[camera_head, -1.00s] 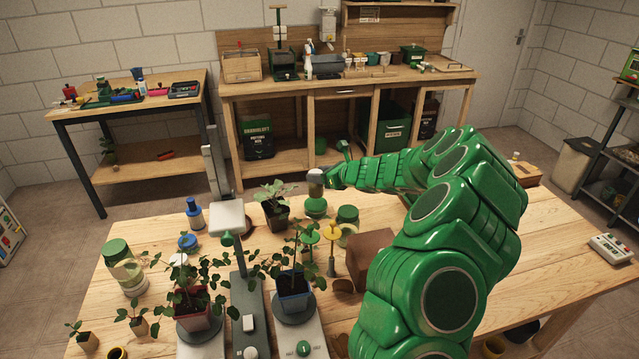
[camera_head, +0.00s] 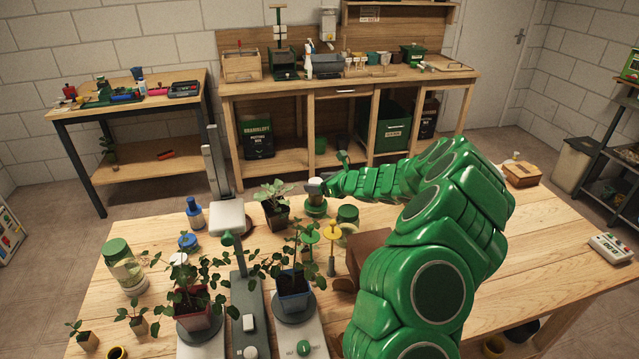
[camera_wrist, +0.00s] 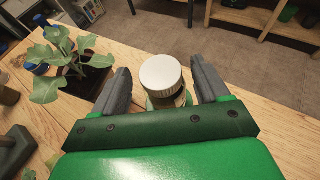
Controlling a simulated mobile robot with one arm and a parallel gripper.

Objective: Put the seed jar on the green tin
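The seed jar (camera_wrist: 161,72) has a pale, ribbed lid and an amber body, and is upright between my fingers in the wrist view. My gripper (camera_head: 314,188) is around it, and narrow gaps show between the lid and both fingers, so it looks open. The green tin (camera_head: 316,210) stands on the table directly below the gripper. The jar appears to rest on the tin, but the finger hides most of it in the head view, and the contact is not clear.
A leafy potted plant (camera_head: 277,205) stands close left of the tin. Seedlings on a balance (camera_head: 243,290) fill the front. The right side of the table is mostly clear.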

